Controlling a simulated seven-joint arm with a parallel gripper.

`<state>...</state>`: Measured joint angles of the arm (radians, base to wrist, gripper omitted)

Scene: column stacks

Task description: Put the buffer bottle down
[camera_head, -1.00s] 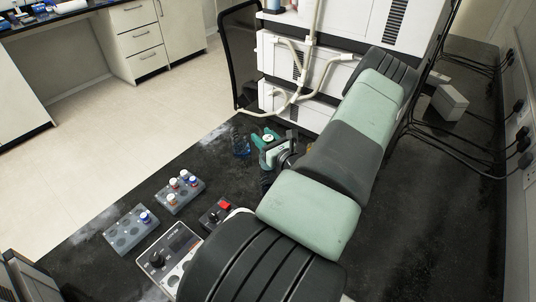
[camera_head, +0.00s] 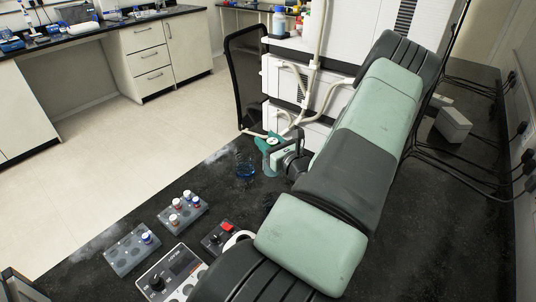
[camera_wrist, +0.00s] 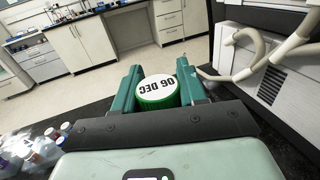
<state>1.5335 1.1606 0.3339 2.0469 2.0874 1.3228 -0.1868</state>
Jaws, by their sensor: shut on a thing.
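My gripper (camera_head: 271,143) is shut on the buffer bottle, with its green fingers on both sides of the cap. In the wrist view the bottle's green cap (camera_wrist: 157,92) has a white top reading "06 DEC", upside down in the picture. The bottle body is mostly hidden below the cap. In the head view the gripper is over the far part of the black bench (camera_head: 225,190), in front of the white instrument stack. I cannot tell whether the bottle's base touches the bench.
Pale tubing (camera_head: 300,108) hangs on the instrument stack.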

